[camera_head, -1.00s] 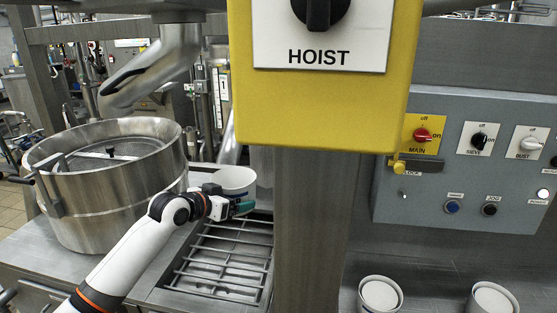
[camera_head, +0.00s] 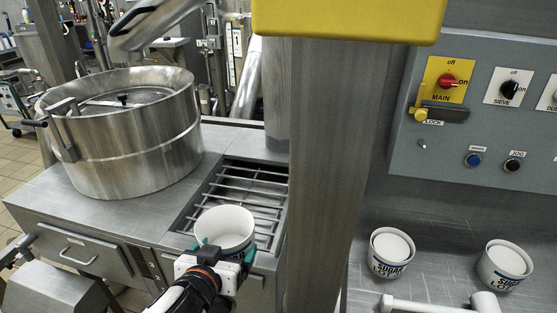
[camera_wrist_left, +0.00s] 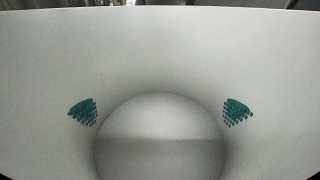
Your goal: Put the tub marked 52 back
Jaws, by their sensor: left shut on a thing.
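My left gripper (camera_head: 224,254) is shut on a white round tub (camera_head: 225,224), with green finger pads at the tub's wall. The tub is upright, its open mouth toward the head camera, and it looks empty. It is held at the front edge of the barred grate (camera_head: 236,191); I cannot tell its height. In the left wrist view the tub's pale surface (camera_wrist_left: 160,60) fills the picture, with a green pad on each side. No number is readable on it.
Two white tubs marked SUGAR LOT, the left one (camera_head: 391,252) and the right one (camera_head: 505,265), stand on the steel top at right. A steel post (camera_head: 325,180) separates them from the grate. A large steel drum (camera_head: 125,140) stands left, a switch panel (camera_head: 480,110) behind.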

